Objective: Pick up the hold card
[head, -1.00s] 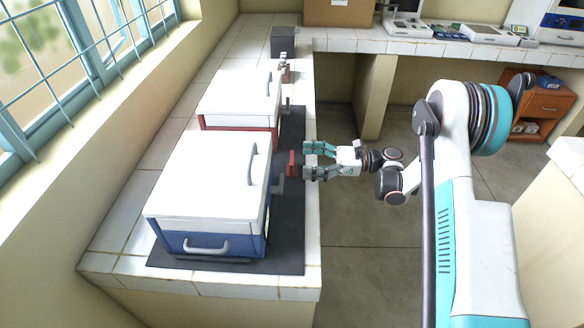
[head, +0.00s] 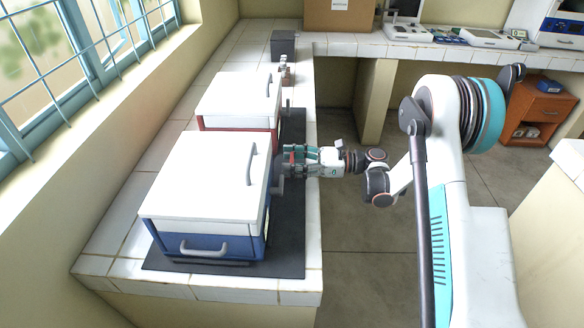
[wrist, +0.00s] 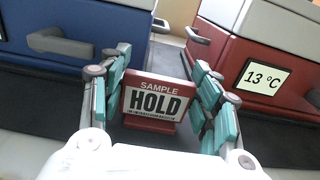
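The hold card (wrist: 156,100) is a small red stand-up sign reading "SAMPLE HOLD" on a white panel. In the wrist view it stands upright on the dark mat, between the fingers of my gripper (wrist: 157,62). The fingers are spread, one along each side edge of the card; I cannot tell whether they touch it. In the head view my gripper (head: 297,160) reaches in from the right at the counter's edge, between the blue and red incubators, and its fingers mostly hide the card.
A blue incubator (head: 205,190) with a white lid stands in front, and a red incubator (head: 238,98) stands behind it. Their handles stick out near my gripper. The red one shows 13 °C (wrist: 264,77). A dark mat (head: 285,235) lies under them on the tiled counter.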

